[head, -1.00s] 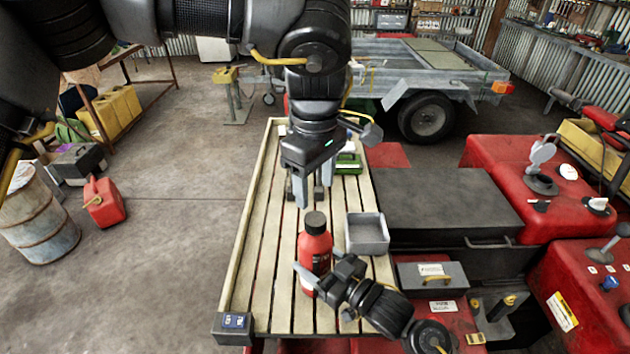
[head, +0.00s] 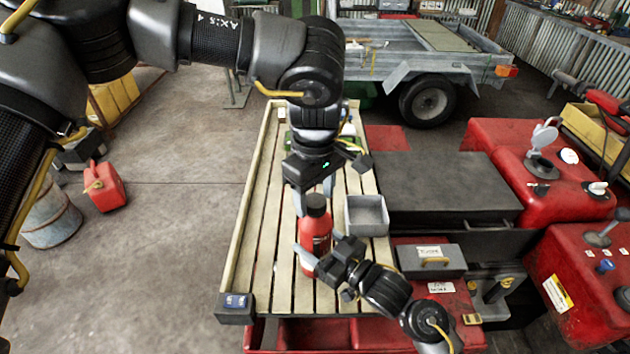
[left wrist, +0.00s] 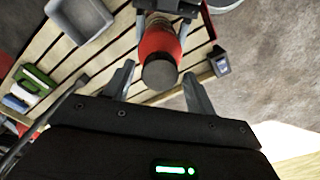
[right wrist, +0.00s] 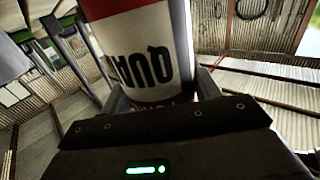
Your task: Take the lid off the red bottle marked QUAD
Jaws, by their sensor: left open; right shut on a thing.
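The red bottle (head: 315,236) with a dark lid (head: 315,203) stands upright on the slatted wooden bench. In the right wrist view its white label (right wrist: 148,55) with the letters QUAD fills the space between the fingers. My right gripper (head: 312,262) is shut on the bottle's body from the front right. My left gripper (head: 315,196) is open and points down at the lid. In the left wrist view the lid (left wrist: 159,71) lies between and just beyond the two open fingers, apart from them. The lid is on the bottle.
A grey open tray (head: 367,216) sits right of the bottle. A green object (left wrist: 32,80) lies farther back on the slatted bench (head: 262,215). A grey drawer-like box (head: 430,260) and red machine parts (head: 515,160) stand to the right.

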